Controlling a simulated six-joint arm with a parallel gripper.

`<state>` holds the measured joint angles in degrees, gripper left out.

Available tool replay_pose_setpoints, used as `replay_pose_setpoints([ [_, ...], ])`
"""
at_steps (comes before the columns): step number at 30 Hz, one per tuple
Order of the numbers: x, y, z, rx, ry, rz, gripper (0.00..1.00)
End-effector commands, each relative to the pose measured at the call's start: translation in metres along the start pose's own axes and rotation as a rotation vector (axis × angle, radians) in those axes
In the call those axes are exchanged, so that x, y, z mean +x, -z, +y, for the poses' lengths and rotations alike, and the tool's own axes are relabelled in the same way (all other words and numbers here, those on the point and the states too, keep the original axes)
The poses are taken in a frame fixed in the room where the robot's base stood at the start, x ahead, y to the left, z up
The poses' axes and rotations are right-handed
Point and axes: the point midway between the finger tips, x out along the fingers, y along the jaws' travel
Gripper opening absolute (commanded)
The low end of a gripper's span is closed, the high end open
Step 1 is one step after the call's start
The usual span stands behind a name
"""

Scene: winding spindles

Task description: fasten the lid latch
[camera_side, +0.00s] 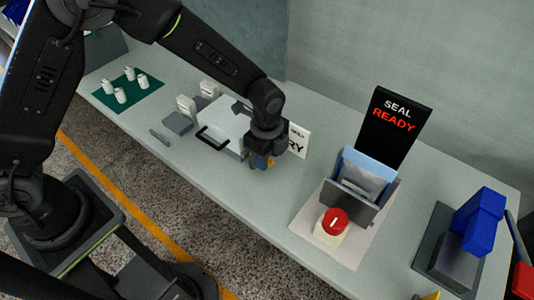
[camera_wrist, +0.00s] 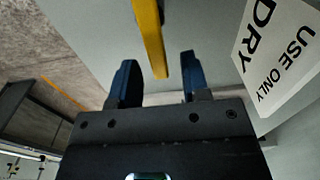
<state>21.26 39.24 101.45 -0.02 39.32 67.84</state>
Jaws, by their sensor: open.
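A white box with a lid (camera_side: 228,122) and a black handle (camera_side: 212,138) stands on the bench in the side view. My gripper (camera_side: 262,160) is low at its right side and hides that part of the box. In the wrist view a yellow bar (camera_wrist: 148,35) reaches down from the top edge to between the two dark blue fingers of my gripper (camera_wrist: 156,78). The fingers are apart, with gaps on both sides of the bar. The latch's mount is hidden.
A white sign (camera_side: 299,141) stands right behind my gripper; it also shows in the wrist view (camera_wrist: 280,55). Left are a green mat (camera_side: 133,88) with several white spindles and grey blocks. Right are a sealer (camera_side: 358,190), red button (camera_side: 335,221) and blue block (camera_side: 480,222).

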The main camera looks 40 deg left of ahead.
Motion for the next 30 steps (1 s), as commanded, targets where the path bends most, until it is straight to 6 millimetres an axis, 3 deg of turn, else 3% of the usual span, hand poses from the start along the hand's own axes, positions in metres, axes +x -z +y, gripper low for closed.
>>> replay_pose_setpoints([
  [5, -0.019, 0.000, -0.001, 0.000, 0.005, 0.002, 0.43],
  [18, -0.112, 0.000, 0.000, 0.000, 0.004, 0.002, 0.43],
  [24, -0.133, 0.000, 0.000, -0.001, 0.001, 0.001, 0.43],
  [30, -0.138, 0.000, 0.000, -0.001, 0.001, 0.001, 0.43],
])
